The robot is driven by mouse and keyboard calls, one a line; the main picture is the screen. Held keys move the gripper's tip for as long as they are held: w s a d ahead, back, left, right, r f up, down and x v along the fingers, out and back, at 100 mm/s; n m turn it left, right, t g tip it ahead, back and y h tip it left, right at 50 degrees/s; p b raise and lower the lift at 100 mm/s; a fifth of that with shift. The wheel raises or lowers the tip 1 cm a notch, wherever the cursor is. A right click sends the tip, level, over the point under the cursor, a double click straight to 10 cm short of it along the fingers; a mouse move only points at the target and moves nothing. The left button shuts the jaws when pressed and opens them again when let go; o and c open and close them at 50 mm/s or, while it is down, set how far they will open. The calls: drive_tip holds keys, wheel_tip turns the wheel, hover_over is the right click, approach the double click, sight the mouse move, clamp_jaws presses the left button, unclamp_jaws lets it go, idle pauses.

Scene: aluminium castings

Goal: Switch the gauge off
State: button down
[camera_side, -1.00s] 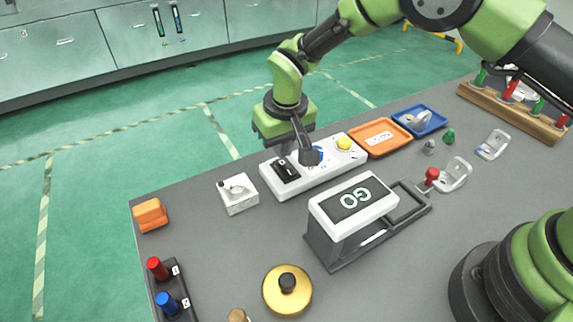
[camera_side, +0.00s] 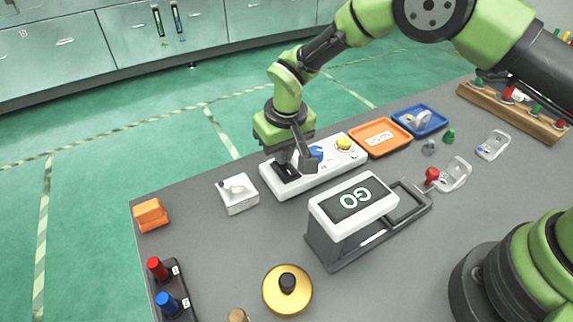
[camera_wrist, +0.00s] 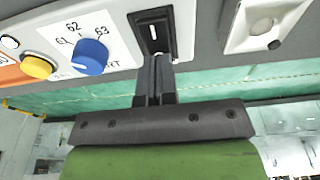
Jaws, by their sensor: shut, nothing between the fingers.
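A white control panel (camera_side: 325,168) carries a black rocker switch (camera_side: 287,172) at its left end, a blue dial (camera_side: 316,153) and a yellow button (camera_side: 344,143). In the wrist view the switch (camera_wrist: 154,30) has a white line mark, and the dial (camera_wrist: 90,57) has numbers around it. My gripper (camera_side: 284,168) is shut and empty, its fingertips at the switch. In the wrist view the fingertips (camera_wrist: 156,62) are at the switch's near end; I cannot tell whether they touch it. A display (camera_side: 355,196) in front of the panel reads "GO".
A gold disc with a black knob (camera_side: 287,290) and an orange block (camera_side: 150,215) lie on the grey table.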

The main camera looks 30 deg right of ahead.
drive_tip(key=shift+f, duration=0.3)
drive_tip(key=shift+r, duration=0.1)
drive_tip(key=shift+r, duration=3.45)
